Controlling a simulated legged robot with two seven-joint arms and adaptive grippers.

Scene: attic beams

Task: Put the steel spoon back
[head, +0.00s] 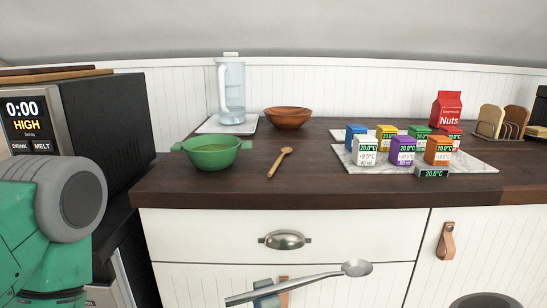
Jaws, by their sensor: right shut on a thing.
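The steel spoon (356,268) is at the bottom middle of the head view, in front of the white drawers and below the counter edge. Its bowl points right and its handle slants down to the left. My right gripper (267,293) is shut on the spoon's handle; only a small blue-grey part of it shows at the bottom edge. My left arm comes in at the left, but its gripper is out of view.
On the dark wooden counter (330,190) are a green pot (212,156), a wooden spoon (279,163), a brown bowl (288,118), a water jug (231,88) and several small coloured cartons on marble boards (470,165). The front middle counter is clear. A black appliance (105,130) stands left.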

